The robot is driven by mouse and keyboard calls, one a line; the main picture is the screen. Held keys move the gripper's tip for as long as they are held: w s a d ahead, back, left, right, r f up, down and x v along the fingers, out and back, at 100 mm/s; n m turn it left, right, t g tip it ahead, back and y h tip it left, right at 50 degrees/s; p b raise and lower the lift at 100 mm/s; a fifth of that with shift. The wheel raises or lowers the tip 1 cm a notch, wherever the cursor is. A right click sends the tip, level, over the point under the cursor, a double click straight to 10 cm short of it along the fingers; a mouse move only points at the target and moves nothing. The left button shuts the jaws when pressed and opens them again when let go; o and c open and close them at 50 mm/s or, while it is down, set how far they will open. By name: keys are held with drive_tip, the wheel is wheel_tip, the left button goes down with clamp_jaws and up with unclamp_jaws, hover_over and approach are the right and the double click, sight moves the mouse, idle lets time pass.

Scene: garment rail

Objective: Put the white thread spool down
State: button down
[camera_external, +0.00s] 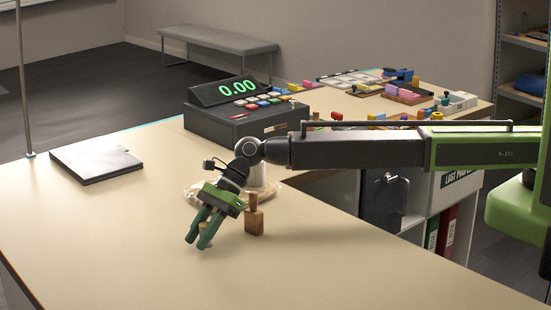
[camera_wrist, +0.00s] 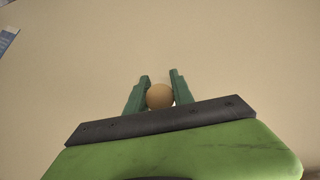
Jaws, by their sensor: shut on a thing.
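My gripper (camera_external: 197,241) points down at a slant, low over the beige counter (camera_external: 130,238). Its green fingers are shut on a small spool, partly hidden by them in the external view (camera_external: 206,238). In the wrist view the spool (camera_wrist: 159,96) shows as a round tan end between the fingers (camera_wrist: 160,76), with a sliver of white beside it. Most of its thread is hidden. I cannot tell whether its lower end touches the counter.
A wooden block with a knob (camera_external: 254,220) stands just right of my gripper. A pale dish (camera_external: 192,196) lies behind it. The cash register (camera_external: 232,117) and flat grey folder (camera_external: 96,162) are farther back. The counter in front and left is clear.

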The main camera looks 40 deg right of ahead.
wheel_tip(320, 180, up, 4)
drive_tip(key=p, duration=0.3)
drive_tip(key=shift+f, duration=0.1)
drive_tip(key=w+d+r+p, duration=0.5)
drive_tip(key=d+r, duration=0.1)
drive_tip(key=d, duration=0.4)
drive_tip(key=s+a, duration=0.7)
drive_tip(key=s, duration=0.2)
wheel_tip(320, 180, down, 11)
drive_tip(key=b, duration=1)
drive_tip(key=shift+a+f, duration=0.1)
drive_tip(key=shift+f, duration=0.1)
drive_tip(key=shift+r, duration=0.25)
drive_tip(key=shift+f, duration=0.2)
drive_tip(key=c, duration=1.1)
unclamp_jaws()
